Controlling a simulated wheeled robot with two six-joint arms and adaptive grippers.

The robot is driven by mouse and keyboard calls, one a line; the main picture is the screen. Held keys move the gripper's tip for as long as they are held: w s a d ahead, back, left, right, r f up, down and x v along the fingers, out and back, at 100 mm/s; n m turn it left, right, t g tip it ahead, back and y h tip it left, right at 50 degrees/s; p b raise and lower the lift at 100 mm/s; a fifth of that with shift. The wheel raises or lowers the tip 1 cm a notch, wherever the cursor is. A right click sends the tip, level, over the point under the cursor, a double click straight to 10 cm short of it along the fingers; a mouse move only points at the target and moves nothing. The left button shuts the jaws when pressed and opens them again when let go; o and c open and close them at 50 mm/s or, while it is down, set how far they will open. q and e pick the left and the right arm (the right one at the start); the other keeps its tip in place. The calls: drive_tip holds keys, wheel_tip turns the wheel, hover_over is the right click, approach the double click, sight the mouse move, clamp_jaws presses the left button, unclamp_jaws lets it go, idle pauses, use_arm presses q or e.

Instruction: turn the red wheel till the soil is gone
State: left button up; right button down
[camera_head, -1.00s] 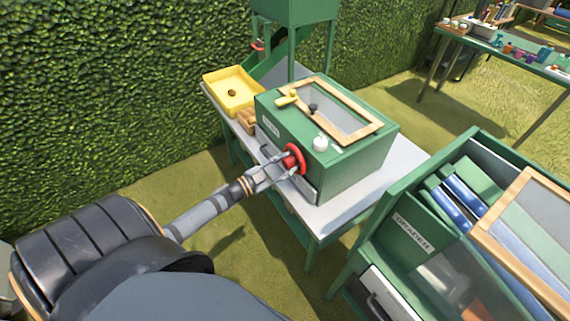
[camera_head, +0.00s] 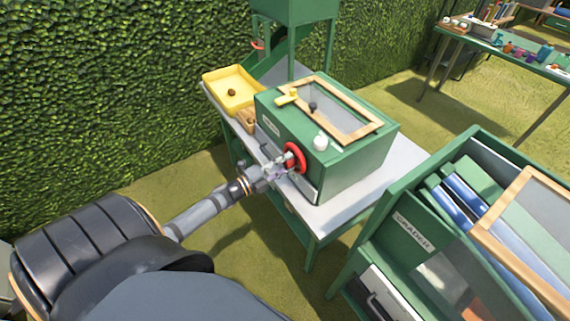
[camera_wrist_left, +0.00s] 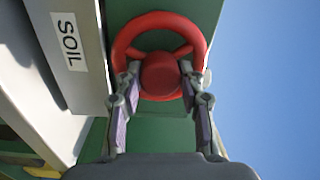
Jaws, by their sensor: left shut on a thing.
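The red wheel (camera_head: 295,157) is on the front face of a green box machine (camera_head: 352,164) on a table. In the left wrist view the red wheel (camera_wrist_left: 160,24) has a round hub, and the fingers of my left gripper (camera_wrist_left: 159,88) are shut on either side of that hub. My left gripper (camera_head: 280,167) reaches the wheel from the front left. My right gripper is not in view.
A yellow tray (camera_head: 222,78) with a small brown round thing in it stands on the table (camera_head: 385,185) at left. A green grader (camera_head: 400,252) stands close at right. A hedge (camera_head: 110,80) runs behind. Another table (camera_head: 480,52) is at the far right.

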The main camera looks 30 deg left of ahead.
use_arm(q)
drive_tip(key=m, duration=0.6)
drive_tip(key=shift+f+m, duration=0.15)
drive_tip(key=shift+m, duration=0.15)
drive_tip(key=m, duration=0.6)
drive_tip(key=shift+m+h+b, duration=0.3)
drive_tip(key=shift+m, duration=0.1)
drive_tip(key=o, duration=1.2)
drive_tip(key=v, duration=1.2)
drive_tip(key=shift+a+r, duration=0.1)
drive_tip(key=shift+r, duration=0.15)
